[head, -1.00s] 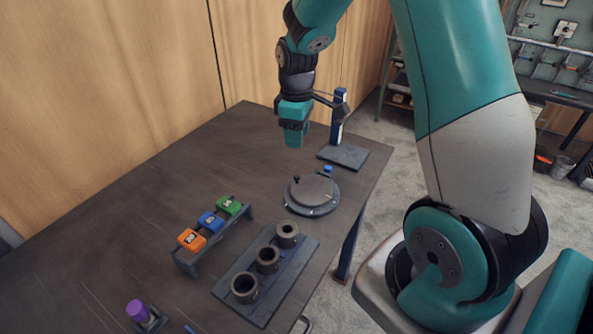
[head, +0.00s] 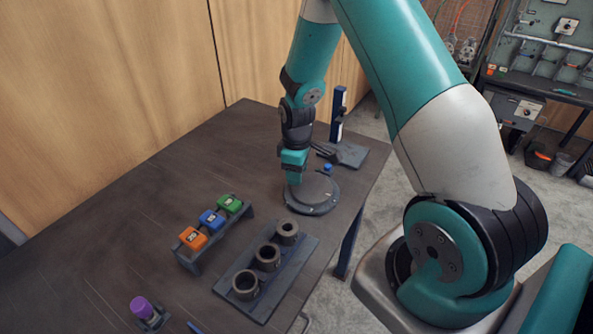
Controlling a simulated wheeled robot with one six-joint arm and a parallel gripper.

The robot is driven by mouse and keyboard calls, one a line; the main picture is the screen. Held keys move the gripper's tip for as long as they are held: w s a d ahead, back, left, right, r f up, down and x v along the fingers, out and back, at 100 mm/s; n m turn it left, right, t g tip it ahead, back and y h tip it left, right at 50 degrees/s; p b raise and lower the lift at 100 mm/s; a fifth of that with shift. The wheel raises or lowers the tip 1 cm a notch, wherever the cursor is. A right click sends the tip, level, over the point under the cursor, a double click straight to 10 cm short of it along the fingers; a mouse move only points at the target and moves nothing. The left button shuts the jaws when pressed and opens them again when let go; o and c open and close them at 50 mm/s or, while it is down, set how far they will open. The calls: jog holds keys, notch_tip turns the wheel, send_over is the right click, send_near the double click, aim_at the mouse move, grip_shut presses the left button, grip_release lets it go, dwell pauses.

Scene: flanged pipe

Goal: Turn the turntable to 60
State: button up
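The turntable (head: 318,196) is a round grey disc on a dark base near the right edge of the table. A small blue part (head: 328,168) shows at its far rim. My gripper (head: 294,180) points down at the left side of the disc, where a small dark knob stood in the earlier view. That knob is now hidden behind the gripper. I cannot tell whether the fingers are open, shut or touching the knob. The disc's angle marks are too small to read.
A rack with orange, blue and green blocks (head: 210,220) stands left of the turntable. A plate with dark rings (head: 267,258) lies in front. A blue post (head: 338,115) on a base stands behind. A purple-topped item (head: 140,306) is at the front left.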

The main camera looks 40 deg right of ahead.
aim_at(312, 176)
grip_shut()
jog(key=shift+d+m, duration=0.15)
jog(key=shift+m, duration=0.15)
jog(key=m, duration=0.1)
jog(key=d+m, duration=0.1)
jog(key=shift+w+m, duration=0.1)
jog(key=shift+m, duration=0.3)
jog(key=d+m, duration=0.1)
jog(key=m, duration=0.1)
jog(key=shift+m, duration=0.3)
jog(key=d+m, duration=0.1)
jog(key=m, duration=0.1)
jog(key=shift+m, duration=0.3)
jog(key=shift+s+d+m+b, duration=0.15)
jog(key=shift+s+d+m, duration=0.15)
jog(key=shift+m, duration=0.5)
jog(key=shift+s+d+m+b, duration=0.15)
jog(key=shift+s+d+m, duration=0.1)
jog(key=shift+m, duration=0.55)
